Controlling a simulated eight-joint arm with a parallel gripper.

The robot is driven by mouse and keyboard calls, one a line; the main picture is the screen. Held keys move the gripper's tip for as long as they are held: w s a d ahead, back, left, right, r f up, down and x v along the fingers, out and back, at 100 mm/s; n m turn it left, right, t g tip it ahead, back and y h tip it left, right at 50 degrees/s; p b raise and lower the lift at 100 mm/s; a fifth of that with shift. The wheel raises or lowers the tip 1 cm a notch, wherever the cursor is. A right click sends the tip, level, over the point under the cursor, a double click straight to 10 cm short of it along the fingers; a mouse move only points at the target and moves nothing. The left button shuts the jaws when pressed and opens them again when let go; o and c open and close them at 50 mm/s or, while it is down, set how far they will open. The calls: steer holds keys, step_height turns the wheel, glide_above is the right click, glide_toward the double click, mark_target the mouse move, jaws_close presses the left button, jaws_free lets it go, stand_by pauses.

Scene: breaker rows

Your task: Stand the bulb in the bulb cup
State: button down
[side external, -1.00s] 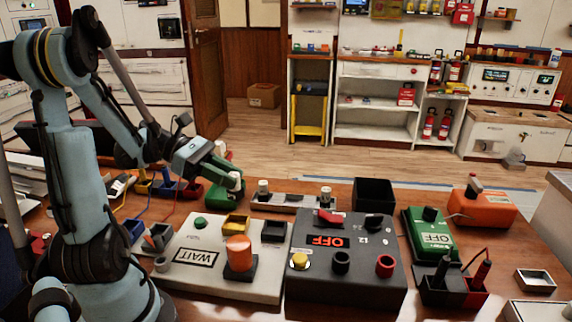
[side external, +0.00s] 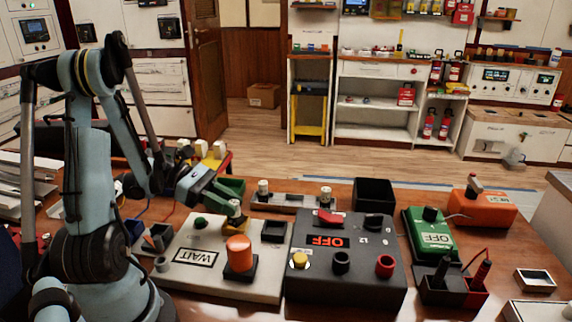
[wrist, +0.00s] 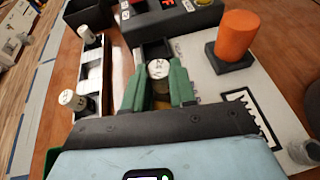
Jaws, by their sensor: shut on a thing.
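My gripper (wrist: 158,88) is shut on a small upright piece with a round, white, marked top (wrist: 158,69), which I take to be the bulb. Its lower part is mostly hidden between the green fingers. In the side view my gripper (side external: 234,217) is low over the white panel (side external: 190,275), at the small yellow cup (side external: 238,229), which it largely covers. A black square cup (side external: 273,231) stands just right of it and shows beyond the fingers in the wrist view (wrist: 153,48). I cannot tell which cup is the bulb cup, or whether the piece touches a cup floor.
An orange cylinder (side external: 239,250) on a black base stands close in front of my gripper. A rack (side external: 290,203) with white-topped pieces lies behind.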

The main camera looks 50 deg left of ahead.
steer(key=shift+f, duration=0.65)
stand_by(0.4)
steer(key=c, duration=0.8)
jaws_free()
steer(key=shift+c, duration=0.2)
steer(key=shift+r, duration=0.15)
